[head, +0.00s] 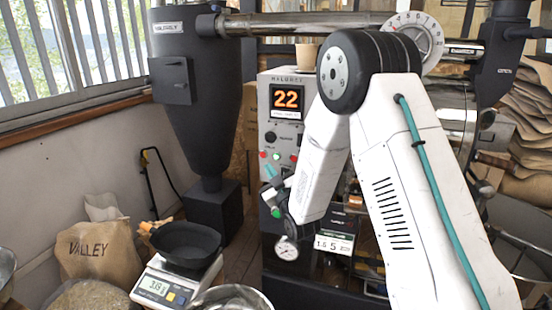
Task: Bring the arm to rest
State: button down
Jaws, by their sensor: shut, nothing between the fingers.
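My white arm (418,190) rises from the lower right to a black elbow joint (345,75) and folds down to the left. Its forearm (318,165) ends in a dark wrist in front of the roaster's panel.
A dark pan (186,240) sits on a digital scale (150,288) at the lower left. A metal bowl (230,298) is at the front. Stacked sacks (530,115) are at right.

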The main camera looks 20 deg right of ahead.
dwell(0.7)
notch_tip(320, 180, down, 10)
jog(key=m+g+h, duration=0.1)
jog(key=m+g, duration=0.1)
jog(key=g, duration=0.4)
jog(key=s+d+f+m+g+h, duration=0.1)
jog(key=s+d+f+g, duration=0.1)
jog(key=s+g, duration=0.45)
jog(key=s+r+m+g, duration=0.1)
jog(key=s+r+g, duration=0.1)
jog(key=s+r, duration=0.5)
jog(key=s+d+r+m+g, duration=0.1)
jog(key=s+r+g, duration=0.2)
jog(key=s, duration=1.6)
jog(key=s+r+m+g, duration=0.2)
jog(key=s+r, duration=0.9)
jog(key=s, duration=0.3)
jog(key=shift+d+h, duration=0.25)
jog(key=shift+h, duration=0.05)
